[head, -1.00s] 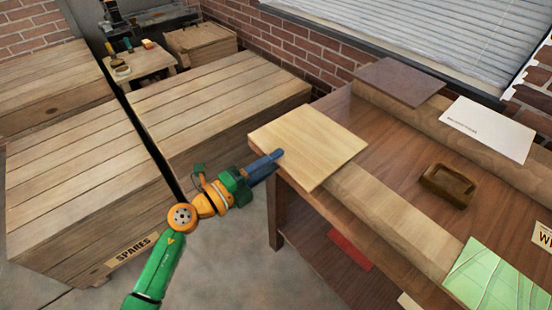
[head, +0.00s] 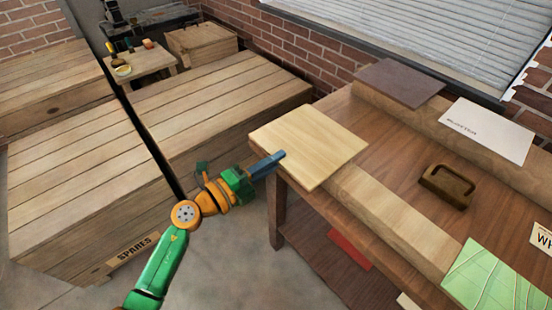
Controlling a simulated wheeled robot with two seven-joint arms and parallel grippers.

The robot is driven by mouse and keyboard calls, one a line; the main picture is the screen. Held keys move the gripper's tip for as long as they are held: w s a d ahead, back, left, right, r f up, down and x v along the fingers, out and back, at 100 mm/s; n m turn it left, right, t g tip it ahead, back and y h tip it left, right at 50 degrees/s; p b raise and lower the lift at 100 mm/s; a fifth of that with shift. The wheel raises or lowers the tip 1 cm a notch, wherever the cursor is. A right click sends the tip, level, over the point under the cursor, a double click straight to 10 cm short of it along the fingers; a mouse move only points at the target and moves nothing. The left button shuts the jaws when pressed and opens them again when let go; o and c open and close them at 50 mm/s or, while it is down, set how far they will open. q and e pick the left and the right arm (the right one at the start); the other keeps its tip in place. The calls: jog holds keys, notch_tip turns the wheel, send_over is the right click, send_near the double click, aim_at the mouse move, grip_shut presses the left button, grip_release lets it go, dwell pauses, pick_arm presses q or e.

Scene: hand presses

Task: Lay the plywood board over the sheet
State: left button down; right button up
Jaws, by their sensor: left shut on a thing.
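The pale plywood board (head: 318,143) lies at the near left end of the brown wooden table, its left part sticking out past the edge. My left gripper (head: 282,155) meets the board's left edge and is shut on it. The fingertips are small and partly hidden there. A white sheet (head: 488,129) with small dark print lies on the raised wooden strip at the back right. A green leaf-patterned sheet (head: 496,277) lies at the front right. Both are clear of the board. My right gripper is not in view.
A dark brown panel (head: 399,82) lies at the table's far end. A brown wooden block with a handle (head: 447,187) stands mid-table. A pale raised strip (head: 392,222) runs along the near side. Large wooden crates (head: 85,190) stand to the left.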

pick_arm(q)
notch_tip(320, 180, up, 3)
jog(key=shift+r+p, duration=0.1)
jog(key=shift+p, duration=1.1)
jog(key=r+p+v, duration=0.1)
jog(key=r+v, duration=0.1)
jog(key=v, duration=2)
jog(key=shift+r, duration=0.25)
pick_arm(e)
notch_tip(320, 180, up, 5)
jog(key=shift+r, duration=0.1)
